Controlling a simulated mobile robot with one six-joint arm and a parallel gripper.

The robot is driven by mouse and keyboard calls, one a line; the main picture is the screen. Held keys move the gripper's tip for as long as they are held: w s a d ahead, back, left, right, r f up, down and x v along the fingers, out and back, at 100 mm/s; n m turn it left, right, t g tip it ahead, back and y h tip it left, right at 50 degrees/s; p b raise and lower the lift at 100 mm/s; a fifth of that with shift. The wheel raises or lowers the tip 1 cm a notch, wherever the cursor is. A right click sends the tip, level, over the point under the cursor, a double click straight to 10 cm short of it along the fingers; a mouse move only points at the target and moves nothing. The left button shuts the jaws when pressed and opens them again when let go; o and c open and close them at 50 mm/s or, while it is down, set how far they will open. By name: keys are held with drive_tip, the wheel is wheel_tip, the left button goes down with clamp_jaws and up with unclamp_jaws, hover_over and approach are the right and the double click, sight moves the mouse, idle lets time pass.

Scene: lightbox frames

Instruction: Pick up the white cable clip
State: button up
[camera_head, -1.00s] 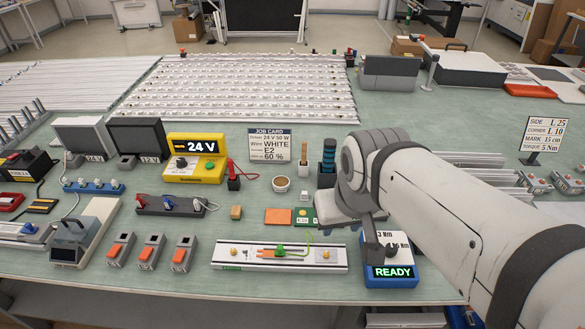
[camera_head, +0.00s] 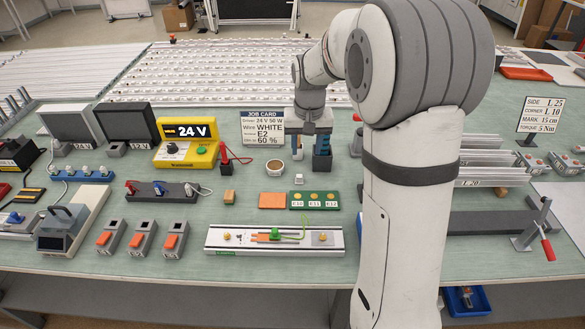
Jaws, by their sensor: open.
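A small white block (camera_head: 299,179), which looks like the white cable clip, sits on the green bench just behind the orange square and green card. It is too small to make out its shape in detail. My gripper (camera_head: 311,143) points down behind and above it, apart from it. The jaws are open, with no object visible between them. The right finger overlaps the dark upright holder (camera_head: 322,163) in the picture, so I cannot tell whether they touch.
The orange square (camera_head: 272,200), green card (camera_head: 314,200) and a white rail fixture (camera_head: 217,238) lie in front. My arm hides the bench to the right.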

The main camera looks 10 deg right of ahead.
drive_tip(key=g, duration=0.1)
hover_over(299, 176)
drive_tip(key=shift+m, duration=0.4)
wheel_tip(299, 176, down, 10)
drive_tip(key=shift+f+b, duration=0.25)
drive_tip(key=shift+b, duration=0.2)
wheel_tip(299, 176, down, 8)
drive_tip(key=shift+w+d+r+p, duration=0.1)
drive_tip(key=shift+r+p, duration=0.15)
drive_tip(key=shift+p, duration=0.7)
drive_tip(key=shift+c, duration=0.4)
clamp_jaws()
